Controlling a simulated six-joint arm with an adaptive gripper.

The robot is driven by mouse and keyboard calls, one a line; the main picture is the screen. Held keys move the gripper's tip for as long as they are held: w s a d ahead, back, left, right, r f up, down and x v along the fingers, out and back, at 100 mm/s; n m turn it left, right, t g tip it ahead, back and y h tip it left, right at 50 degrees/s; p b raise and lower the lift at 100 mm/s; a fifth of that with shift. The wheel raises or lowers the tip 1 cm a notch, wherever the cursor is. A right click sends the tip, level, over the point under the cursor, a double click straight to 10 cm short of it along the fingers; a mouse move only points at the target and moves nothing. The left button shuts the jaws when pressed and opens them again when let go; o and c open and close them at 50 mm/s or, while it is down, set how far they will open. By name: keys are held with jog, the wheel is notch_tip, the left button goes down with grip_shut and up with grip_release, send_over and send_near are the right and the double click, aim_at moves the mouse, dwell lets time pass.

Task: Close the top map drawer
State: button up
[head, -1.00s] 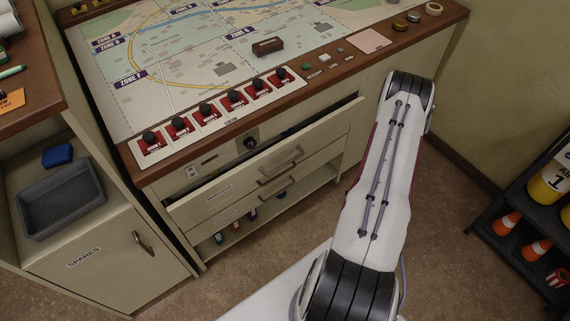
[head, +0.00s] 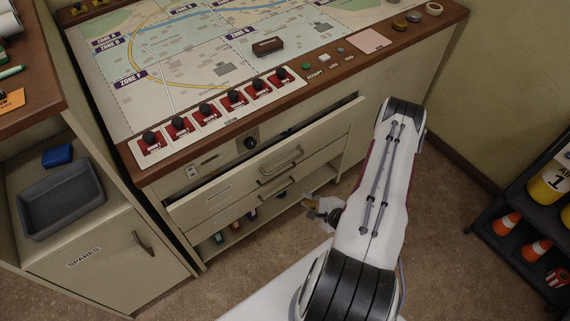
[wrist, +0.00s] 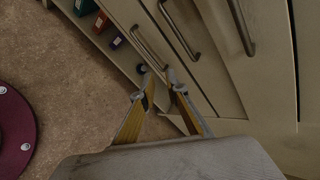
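The top map drawer (head: 232,180) stands partly open in the console front, its cream face out past the frame and a dark gap above it. Its bar handle (head: 284,160) is in plain view. My gripper (head: 316,207) is low, in front of the right part of the drawers and apart from them. In the wrist view, the two fingertips of my gripper (wrist: 160,78) are spread with nothing between them. Several bar handles show beyond the fingers there; I cannot tell for certain which belongs to the top drawer.
Below is a second drawer with its own handle (head: 278,179), over an open shelf with coloured binders (wrist: 102,22). The spares cabinet (head: 110,262) stands at left. A dark rack (head: 520,255) with cones is at right. The floor (head: 240,285) before the console is clear.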

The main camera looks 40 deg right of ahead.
aim_at(285, 164)
jog(key=w+a+r+n+t, duration=0.1)
jog(key=w+r+n+t, duration=0.3)
jog(key=r, duration=0.6)
jog(key=shift+w+r+n+t+y, duration=0.3)
jog(key=shift+n+t, duration=0.1)
jog(key=shift+n, duration=0.2)
jog(key=shift+w+a+f, duration=0.1)
jog(key=shift+w+f, duration=0.05)
jog(key=shift+w, duration=0.05)
jog(key=shift+x, duration=3.75)
grip_shut()
